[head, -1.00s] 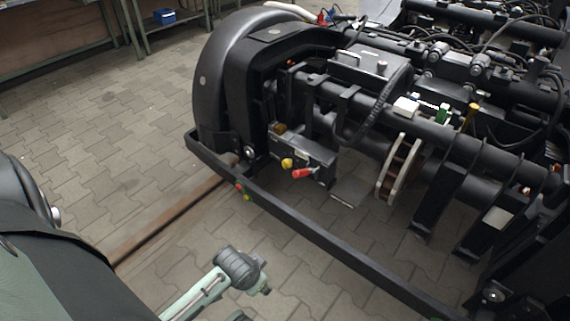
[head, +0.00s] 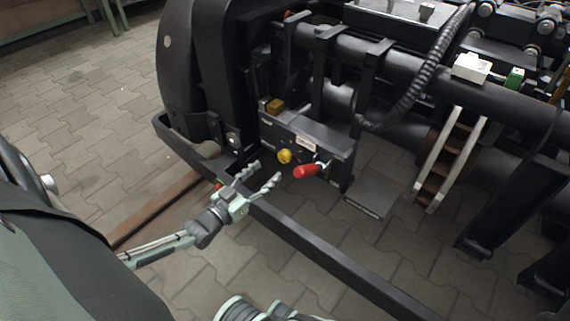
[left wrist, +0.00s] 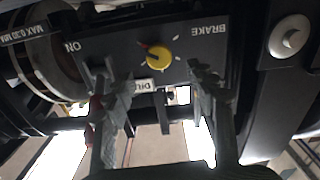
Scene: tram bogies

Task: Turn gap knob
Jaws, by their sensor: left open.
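The yellow knob (head: 284,156) sits on the front of a dark box (head: 312,140) on the bogie, left of a red handle (head: 305,170). In the left wrist view the yellow knob (left wrist: 158,56) is round, with tick marks around it and a small red mark at its upper left. My left gripper (head: 268,172) is open and empty, its two fingers spread and pointing at the box just short of the knob. In the left wrist view the fingers (left wrist: 155,78) stand left and right of the knob, apart from it.
A dark frame rail (head: 310,245) runs below the box, close under my left gripper. The wheel (head: 180,75) stands left of the box. The panel (left wrist: 185,30) bears upside-down lettering, including BRAKE. Paved floor (head: 80,130) lies open at the left.

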